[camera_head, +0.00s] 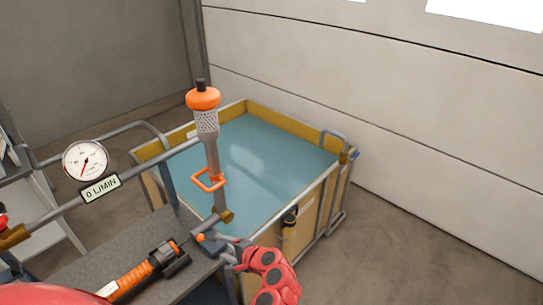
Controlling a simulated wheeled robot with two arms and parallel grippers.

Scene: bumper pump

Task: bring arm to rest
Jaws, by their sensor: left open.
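My left gripper (228,249) is at the lower middle, beside the front corner of the bench and just below the lower end of the upright pipe. It is open, and I see nothing held between its fingers. Its red wrist links (270,268) show behind it. I cannot tell whether the fingers touch the pipe or the bench. The upright pipe (213,160) carries an orange cap (203,99), a mesh section and an orange loop handle (208,180). My right gripper is not in view.
A round gauge (86,161) and a "0 L/MIN" sign (101,188) sit on the left piping. An orange-and-black tool (134,281) lies over the grey bench (75,273). A yellow-rimmed tank (289,122) of blue water stands behind. Floor at right (420,245) is clear.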

